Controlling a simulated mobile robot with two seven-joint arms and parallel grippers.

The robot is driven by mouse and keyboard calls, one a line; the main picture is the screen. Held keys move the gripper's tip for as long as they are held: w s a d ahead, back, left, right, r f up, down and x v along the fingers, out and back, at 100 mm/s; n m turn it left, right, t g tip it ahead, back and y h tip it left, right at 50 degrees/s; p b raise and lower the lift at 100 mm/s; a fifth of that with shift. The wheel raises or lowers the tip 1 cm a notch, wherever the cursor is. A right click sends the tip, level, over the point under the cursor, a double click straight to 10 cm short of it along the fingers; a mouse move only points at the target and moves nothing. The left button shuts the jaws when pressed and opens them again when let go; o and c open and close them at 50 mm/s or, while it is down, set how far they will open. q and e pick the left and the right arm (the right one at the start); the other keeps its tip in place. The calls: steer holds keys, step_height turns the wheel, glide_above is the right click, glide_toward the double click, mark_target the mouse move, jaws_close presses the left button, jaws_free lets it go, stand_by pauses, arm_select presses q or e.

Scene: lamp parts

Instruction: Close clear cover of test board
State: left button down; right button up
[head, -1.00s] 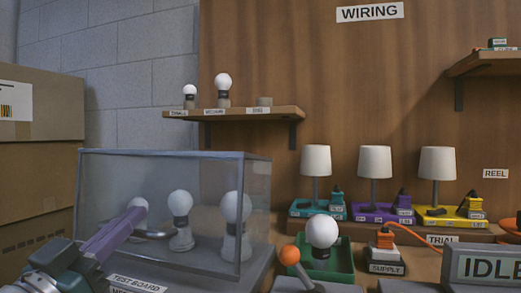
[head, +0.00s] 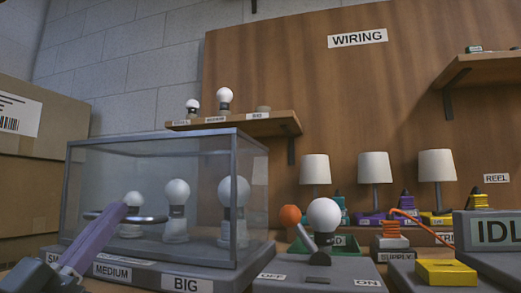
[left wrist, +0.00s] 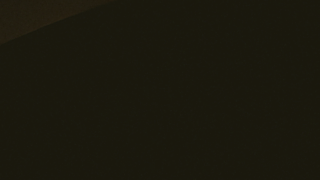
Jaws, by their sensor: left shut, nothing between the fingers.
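The clear cover (head: 150,150) is a grey-framed box that stands over the test board (head: 140,278) at the left. Its lower edge looks down on the board, though I cannot tell if it is fully seated. Three white bulbs show through it, above the labels small, medium and big. A dark bar handle (head: 148,219) sticks out at its front. My left gripper (head: 117,212) is shut and empty, its purple finger in front of the cover beside the handle; I cannot tell if they touch. The left wrist view is almost black. My right gripper is not in view.
A yellow block (head: 446,272) and an IDLE sign (head: 490,232) stand at the right. Cardboard boxes (head: 40,150) stand at the left. Three lamps stand behind.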

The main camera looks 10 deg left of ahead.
arm_select(q)
steer(key=shift+f, duration=0.55)
steer(key=shift+s+f, duration=0.15)
steer(key=shift+f, duration=0.05)
steer(key=s+d+r+v, duration=0.1)
steer(key=v, duration=0.8)
steer(key=w+d+r+g+p, duration=0.1)
steer(key=p, duration=0.2)
steer(key=w+d+r+g+p, duration=0.1)
steer(key=r+g+p, duration=0.1)
steer(key=p, duration=0.2)
steer(key=w+d+r+g+p, duration=0.1)
steer(key=r+g+p, duration=0.1)
steer(key=p, duration=0.2)
steer(key=shift+w+d, duration=0.3)
steer(key=s+d+r+m+g+y+p, duration=0.1)
steer(key=s+d+r+g+p, duration=0.1)
steer(key=s+r+g+p, duration=1.1)
steer(key=s+d+r+g+y+p, duration=0.1)
steer(key=s+d+r+g+p, duration=0.3)
steer(key=s+p, duration=1)
steer(key=w+r+p, duration=0.2)
steer(key=r+p, duration=1.5)
steer(key=p, duration=0.3)
steer(key=w+a+r+g+p, duration=0.1)
steer(key=w+r+p, duration=0.2)
steer(key=r+p, duration=1.4)
steer(key=p, duration=0.2)
steer(key=shift+w+p, duration=0.25)
steer(key=shift+p, duration=0.1)
